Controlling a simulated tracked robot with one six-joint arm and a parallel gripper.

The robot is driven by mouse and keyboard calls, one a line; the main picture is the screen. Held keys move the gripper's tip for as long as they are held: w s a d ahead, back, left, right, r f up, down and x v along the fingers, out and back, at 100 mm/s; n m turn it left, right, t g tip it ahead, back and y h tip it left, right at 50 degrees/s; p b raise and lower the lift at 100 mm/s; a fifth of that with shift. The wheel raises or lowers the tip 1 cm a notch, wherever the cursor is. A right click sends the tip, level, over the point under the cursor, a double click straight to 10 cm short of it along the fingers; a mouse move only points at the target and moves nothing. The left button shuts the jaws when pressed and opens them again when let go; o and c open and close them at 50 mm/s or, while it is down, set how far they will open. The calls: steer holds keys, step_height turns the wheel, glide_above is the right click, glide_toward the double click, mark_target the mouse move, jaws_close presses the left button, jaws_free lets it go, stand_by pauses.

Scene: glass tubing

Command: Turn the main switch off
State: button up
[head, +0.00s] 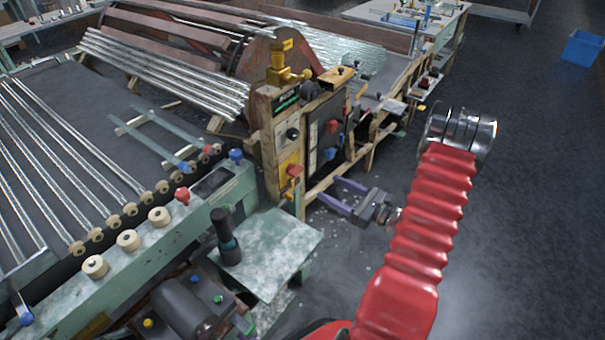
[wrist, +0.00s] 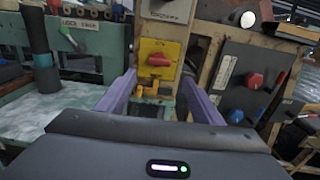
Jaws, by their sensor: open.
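The main switch looks to be the red knob (head: 294,170) on a yellow plate (head: 287,160), on the front of a wooden post. In the wrist view the red knob (wrist: 159,60) on its yellow plate (wrist: 150,48) appears ahead, between the finger lines; its exact turn is too small to tell. My gripper (head: 329,189) has purple fingers, spread open and empty, to the right of and a little below the switch, pointing towards the post. In the wrist view my gripper (wrist: 158,77) shows both fingers apart, with nothing between them.
A dark panel (wrist: 250,75) right of the post carries a red knob (wrist: 255,80) and a blue knob (wrist: 235,115). A dark upright cylinder (head: 226,237) stands on the green-white table (head: 275,245) at left. Open floor (head: 530,200) lies to the right.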

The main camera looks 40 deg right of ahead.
mark_target(300, 172)
steer(key=x, duration=1.2)
steer(key=shift+w+a, duration=0.1)
steer(key=shift+w, duration=0.1)
steer(key=c, duration=1)
